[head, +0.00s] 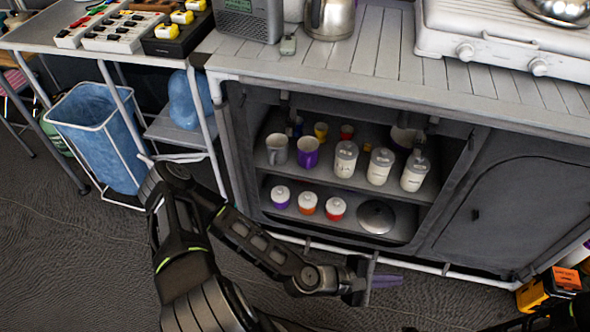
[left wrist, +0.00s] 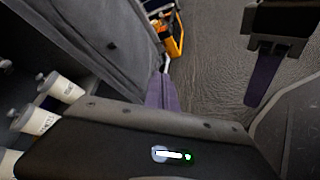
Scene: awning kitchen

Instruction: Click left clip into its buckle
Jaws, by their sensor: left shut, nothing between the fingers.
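My left gripper (head: 386,281) is low in front of the open cabinet, near its bottom rail, with its purple fingers shut and empty. In the left wrist view its closed fingers (left wrist: 161,92) show beside the cabinet front. A dark left clip or strap end (head: 285,104) appears to hang at the upper left of the cabinet opening. A similar right one (head: 433,124) hangs at the upper right. Both are small, and I cannot tell clip from buckle. What looks like my right gripper (left wrist: 264,80) shows in the left wrist view, its finger spacing unclear.
Cups and lidded canisters stand on the cabinet's upper shelf (head: 262,160). Jars and a round lid are on the lower shelf. A kettle (head: 330,18) and a stove (head: 500,50) stand on the slatted counter. An orange box (head: 538,295) is on the floor at right.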

